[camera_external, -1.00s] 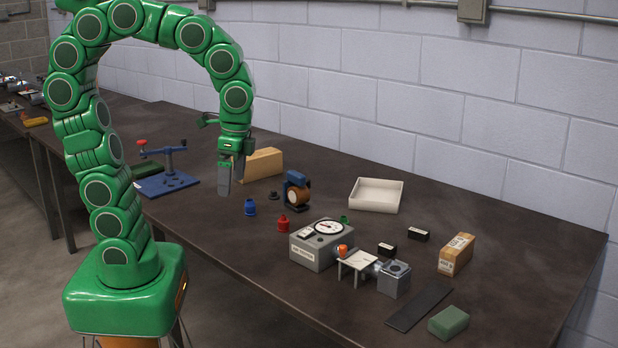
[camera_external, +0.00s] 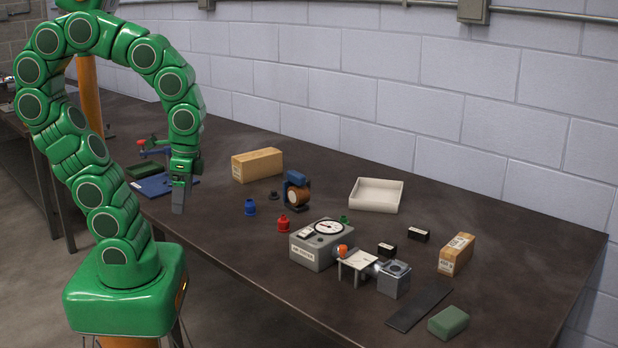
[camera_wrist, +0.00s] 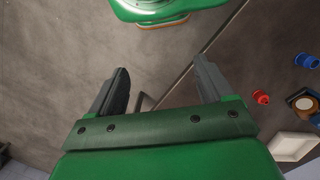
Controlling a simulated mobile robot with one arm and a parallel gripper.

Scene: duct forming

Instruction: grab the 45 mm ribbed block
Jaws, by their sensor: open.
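I cannot pick out ribs on any block in these views, so I cannot tell which one is the 45 mm ribbed block. Two small black blocks with pale labels, one nearer (camera_external: 387,249) and one farther (camera_external: 418,234), lie right of the middle of the table. A grey block with a round top (camera_external: 393,279) stands near the front edge, and a green block (camera_external: 448,321) lies at the front right. My gripper (camera_external: 178,208) is well left of all these, pointing down near the table's front edge. In the wrist view my gripper (camera_wrist: 161,70) is open with nothing between its fingers.
A wooden block (camera_external: 257,165), blue (camera_external: 250,208) and red (camera_external: 283,225) knobs, a tape roll (camera_external: 297,190), a grey dial box (camera_external: 318,247) and a white tray (camera_external: 376,196) stand on the table.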

